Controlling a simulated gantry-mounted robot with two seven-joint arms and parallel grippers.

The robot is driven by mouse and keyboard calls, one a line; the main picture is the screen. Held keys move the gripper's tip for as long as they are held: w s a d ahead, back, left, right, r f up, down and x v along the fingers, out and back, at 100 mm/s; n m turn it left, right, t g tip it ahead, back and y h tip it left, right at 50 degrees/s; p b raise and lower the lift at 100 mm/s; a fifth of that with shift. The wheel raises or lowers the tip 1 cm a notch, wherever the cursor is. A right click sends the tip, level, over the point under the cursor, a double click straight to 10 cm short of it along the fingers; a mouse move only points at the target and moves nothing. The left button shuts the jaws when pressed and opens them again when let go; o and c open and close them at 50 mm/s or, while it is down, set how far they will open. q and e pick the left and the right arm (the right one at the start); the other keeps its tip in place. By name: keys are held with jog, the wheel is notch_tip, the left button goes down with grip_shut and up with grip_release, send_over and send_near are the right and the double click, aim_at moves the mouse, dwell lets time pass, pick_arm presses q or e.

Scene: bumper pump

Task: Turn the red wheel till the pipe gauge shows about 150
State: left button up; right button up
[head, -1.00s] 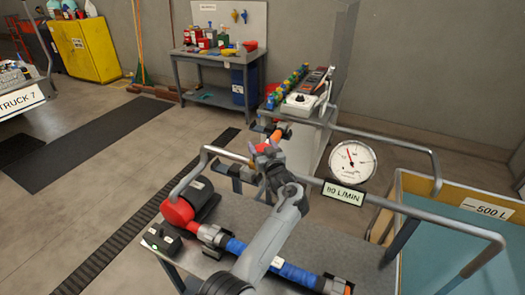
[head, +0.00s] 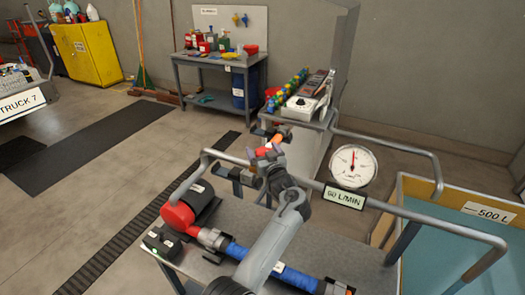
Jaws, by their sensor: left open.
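The pipe gauge (head: 353,166) is a round white dial on the pipe, right of centre. Its needle points about straight up; the scale numbers are too small to read. A sign-like display (head: 344,196) below it ends in L/MIN, and its digits are hard to make out. My left gripper (head: 267,151) is open at the rail, left of the gauge. Some red (head: 265,151) shows between its fingers, seemingly part of the red wheel, mostly hidden by the gripper. I cannot tell whether the fingers touch it. My right gripper is not in view.
A red pump (head: 177,215) and a blue hose (head: 237,251) lie on the grey bench in front. Grey rails (head: 430,218) run across the bench. A tank (head: 490,212) marked 500 L stands at right, and a tool table (head: 215,65) at the back.

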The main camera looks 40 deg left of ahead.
pick_arm(q)
jog(key=p+v, duration=0.1)
jog(key=v, duration=0.9)
jog(key=shift+d, duration=0.2)
jog(key=shift+s, duration=0.1)
